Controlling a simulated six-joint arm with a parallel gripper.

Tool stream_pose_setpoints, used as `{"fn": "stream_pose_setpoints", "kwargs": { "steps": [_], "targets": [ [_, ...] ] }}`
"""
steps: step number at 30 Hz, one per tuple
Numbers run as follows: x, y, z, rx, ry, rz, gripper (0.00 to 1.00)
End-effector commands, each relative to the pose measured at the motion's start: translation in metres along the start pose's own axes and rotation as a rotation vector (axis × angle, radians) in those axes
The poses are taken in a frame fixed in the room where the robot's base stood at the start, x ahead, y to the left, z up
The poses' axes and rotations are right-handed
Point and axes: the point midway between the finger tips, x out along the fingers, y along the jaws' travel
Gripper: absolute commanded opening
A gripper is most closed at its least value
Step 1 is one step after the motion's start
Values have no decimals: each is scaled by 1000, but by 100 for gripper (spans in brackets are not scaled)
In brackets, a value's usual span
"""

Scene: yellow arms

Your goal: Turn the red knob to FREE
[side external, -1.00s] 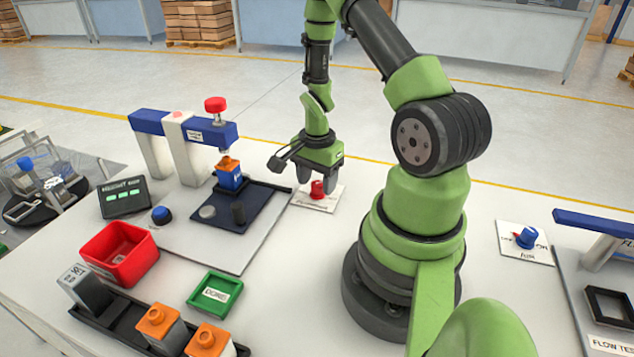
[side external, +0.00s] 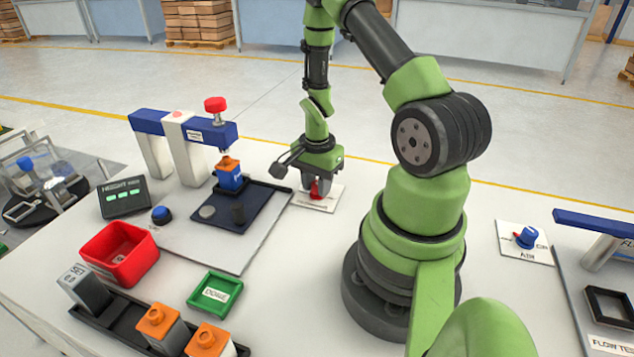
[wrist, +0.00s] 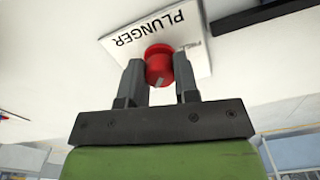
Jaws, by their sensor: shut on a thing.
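The red knob (side external: 316,189) stands on a white plate (side external: 327,203) at the back middle of the table. In the wrist view the plate (wrist: 181,24) reads PLUNGER, with smaller faint lettering at its right edge. The knob (wrist: 158,64) has a pale pointer mark on its near side. My gripper (side external: 316,187) is down at the plate, with one dark finger on each side of the knob. In the wrist view the fingers of my gripper (wrist: 160,78) flank the knob closely and are shut on it. The fingers partly hide the knob in the side view.
Left of the plate is a dark blue fixture base (side external: 262,204) under a blue-and-white gantry (side external: 183,128) with a red top knob. A red bin (side external: 119,271) and a green tray (side external: 236,296) are nearer the front.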

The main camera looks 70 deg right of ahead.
Motion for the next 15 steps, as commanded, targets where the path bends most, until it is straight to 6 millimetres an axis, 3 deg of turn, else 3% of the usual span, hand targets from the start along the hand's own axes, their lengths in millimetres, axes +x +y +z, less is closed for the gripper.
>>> {"fn": "stream_pose_setpoints", "kwargs": {
  "steps": [15],
  "targets": [
    [0, 0, 0, -391, 0, 0, 5]
  ]
}}
